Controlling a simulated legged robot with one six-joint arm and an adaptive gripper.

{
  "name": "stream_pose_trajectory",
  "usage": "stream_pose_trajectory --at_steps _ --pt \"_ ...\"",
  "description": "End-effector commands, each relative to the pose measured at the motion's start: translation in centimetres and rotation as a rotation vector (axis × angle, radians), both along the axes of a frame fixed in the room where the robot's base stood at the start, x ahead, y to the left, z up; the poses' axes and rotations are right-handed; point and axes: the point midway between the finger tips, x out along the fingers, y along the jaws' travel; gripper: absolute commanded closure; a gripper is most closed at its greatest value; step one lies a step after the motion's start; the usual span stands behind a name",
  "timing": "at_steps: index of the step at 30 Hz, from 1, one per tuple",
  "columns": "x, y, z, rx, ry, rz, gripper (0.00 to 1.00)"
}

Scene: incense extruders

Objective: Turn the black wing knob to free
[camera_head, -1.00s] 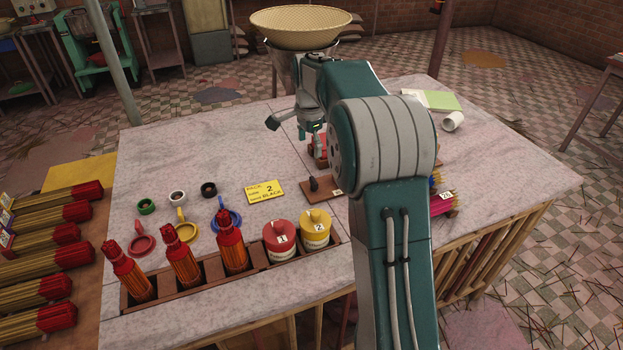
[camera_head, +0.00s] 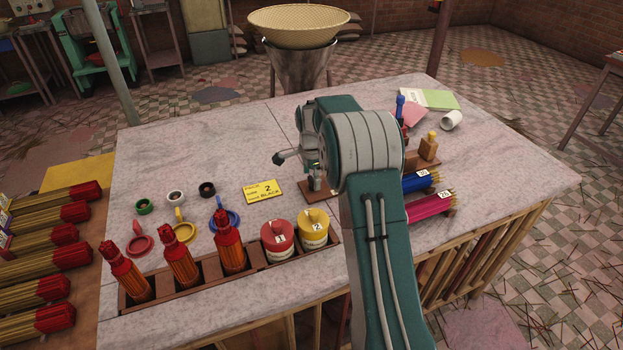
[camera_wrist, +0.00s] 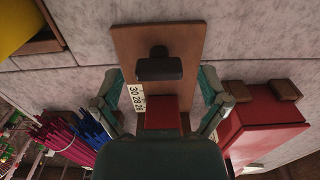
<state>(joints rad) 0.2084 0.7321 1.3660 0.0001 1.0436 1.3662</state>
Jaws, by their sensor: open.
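In the wrist view the black wing knob (camera_wrist: 160,66) stands on a brown wooden board (camera_wrist: 127,45), with its bar lying crosswise. My gripper (camera_wrist: 160,80) is open, one finger on each side of the board. The knob lies between the finger lines, and no contact shows. A white number strip (camera_wrist: 137,97) and a red block (camera_wrist: 162,113) are on the board nearer to my palm. In the head view my gripper (camera_head: 316,175) is over the board (camera_head: 312,196), and my arm hides the knob.
A yellow card (camera_head: 263,191) lies left of the board. Red pot 1 (camera_head: 277,240) and yellow pot 2 (camera_head: 313,229) stand in front. A red box (camera_wrist: 265,125) lies to the right in the wrist view. Blue and pink stick bundles (camera_head: 430,205) lie right of my arm.

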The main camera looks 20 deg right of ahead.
Motion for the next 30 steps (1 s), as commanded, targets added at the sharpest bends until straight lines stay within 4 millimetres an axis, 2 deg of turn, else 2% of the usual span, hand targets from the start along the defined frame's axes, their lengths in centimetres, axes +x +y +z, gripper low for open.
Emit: stream_pose_trajectory --at_steps 8,9,14,15,24,30 --pt "0.01 -0.01 -0.31 0.000 -0.001 0.000 0.06" --pt "0.01 -0.01 -0.31 0.000 -0.001 0.000 0.10" --pt "0.01 -0.01 -0.30 0.000 -0.001 0.000 0.81" --pt "0.03 0.00 -0.31 0.000 -0.001 0.000 0.88" --pt "0.11 0.02 -0.42 0.000 -0.001 0.011 0.88" --pt "0.12 0.04 -0.46 0.000 -0.001 0.077 0.88"
